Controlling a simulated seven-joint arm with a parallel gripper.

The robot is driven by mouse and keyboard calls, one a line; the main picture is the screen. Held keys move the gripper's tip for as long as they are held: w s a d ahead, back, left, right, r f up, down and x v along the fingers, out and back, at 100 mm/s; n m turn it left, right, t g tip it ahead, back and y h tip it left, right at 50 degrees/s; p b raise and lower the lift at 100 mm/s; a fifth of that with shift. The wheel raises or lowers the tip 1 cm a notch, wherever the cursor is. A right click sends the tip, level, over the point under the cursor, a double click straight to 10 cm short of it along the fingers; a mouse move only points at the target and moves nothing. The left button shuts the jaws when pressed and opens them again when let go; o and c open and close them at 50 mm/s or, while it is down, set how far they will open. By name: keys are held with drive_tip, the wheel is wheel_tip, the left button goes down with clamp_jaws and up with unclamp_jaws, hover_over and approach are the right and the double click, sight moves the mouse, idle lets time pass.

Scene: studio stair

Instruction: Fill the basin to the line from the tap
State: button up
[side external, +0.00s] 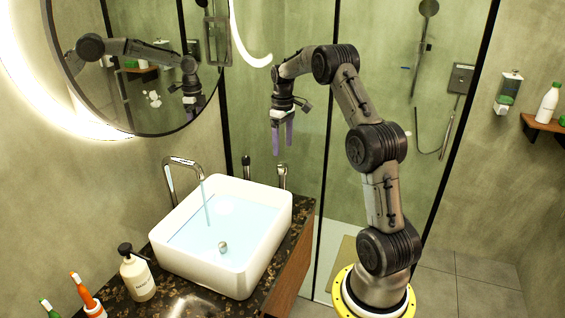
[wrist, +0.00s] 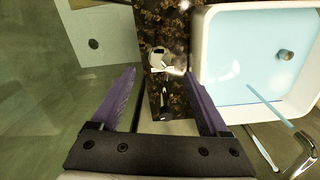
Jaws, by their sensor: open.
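The white basin (side external: 268,246) stands on the dark speckled counter and holds pale blue water (side external: 238,222). A thin darker line runs along the water's left edge; I cannot tell if it is the fill line. The chrome tap (side external: 182,161) arches over the back left, and a stream (side external: 208,205) runs from it into the water. In the wrist view the tap (wrist: 295,155) is at lower right. My gripper (side external: 282,152) is open and empty, pointing down, above and behind the basin's right back corner. Below its fingers (wrist: 161,74) a chrome fitting (wrist: 165,60) shows on the counter.
Two upright chrome fittings (side external: 246,166) (side external: 282,176) stand behind the basin. A small metal piece (side external: 223,246) shows in the water. A round mirror and glass panel are close by.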

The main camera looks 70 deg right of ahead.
sight(283, 165)
wheel_tip(283, 165, down, 7)
idle(0.3)
drive_tip(key=shift+c, duration=0.2)
clamp_jaws()
